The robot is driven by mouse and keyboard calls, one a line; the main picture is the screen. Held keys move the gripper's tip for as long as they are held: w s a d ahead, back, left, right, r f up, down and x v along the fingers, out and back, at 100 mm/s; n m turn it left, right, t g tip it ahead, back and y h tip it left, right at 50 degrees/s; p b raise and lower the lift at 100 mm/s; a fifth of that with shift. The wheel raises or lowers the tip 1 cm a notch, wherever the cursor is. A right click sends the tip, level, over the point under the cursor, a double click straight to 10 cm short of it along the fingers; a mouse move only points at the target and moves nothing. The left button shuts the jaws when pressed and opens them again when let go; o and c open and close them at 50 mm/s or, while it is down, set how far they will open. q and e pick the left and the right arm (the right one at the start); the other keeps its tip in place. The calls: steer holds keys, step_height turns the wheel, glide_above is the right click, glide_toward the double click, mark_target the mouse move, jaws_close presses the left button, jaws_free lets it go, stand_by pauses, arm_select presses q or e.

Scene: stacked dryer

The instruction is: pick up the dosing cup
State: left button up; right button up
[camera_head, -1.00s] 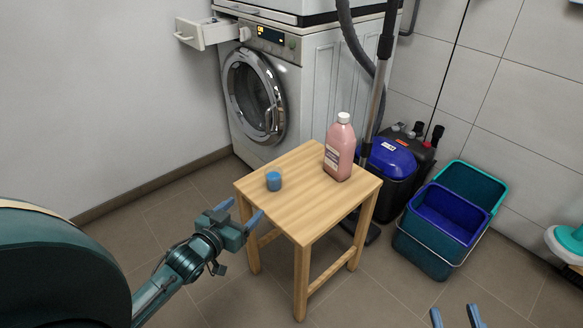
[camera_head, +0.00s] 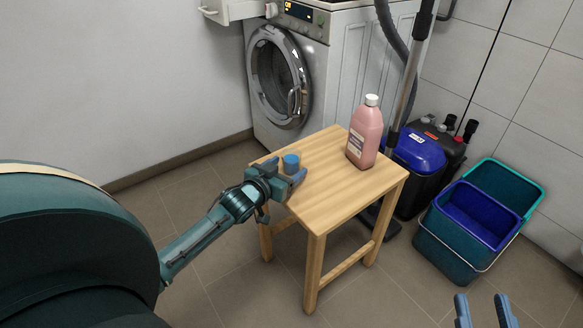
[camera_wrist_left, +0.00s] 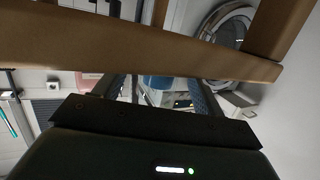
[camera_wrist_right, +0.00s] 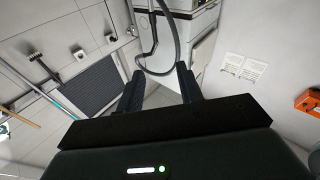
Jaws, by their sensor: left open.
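The dosing cup (camera_head: 291,162) is a small blue cup standing upright on the wooden stool (camera_head: 325,206), near the edge of its top. My left gripper (camera_head: 290,168) is open at that edge, with its fingers apart close to the cup. In the left wrist view the blue cup (camera_wrist_left: 157,82) shows between the two spread fingers, partly cut off by the stool's wood (camera_wrist_left: 140,45). I cannot tell whether the fingers touch it. My right gripper (camera_head: 483,308) is open and empty at the lower right, away from the stool.
A pink bottle (camera_head: 365,134) with a white cap stands on the stool behind and right of the cup. The washing machine (camera_head: 335,75) is behind. A vacuum cleaner (camera_head: 418,152) and a teal bucket (camera_head: 448,242) stand to the right. The floor at the front is clear.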

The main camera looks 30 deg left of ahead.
mark_target(287, 168)
arm_select(q)
steer(key=shift+w+f+b, duration=0.2)
steer(key=shift+w+b, duration=0.05)
steer(key=shift+w, duration=0.55)
steer(key=shift+w+f+b, duration=0.15)
steer(key=shift+w+b, duration=0.05)
steer(key=shift+w, duration=0.55)
steer(key=c, duration=1.1)
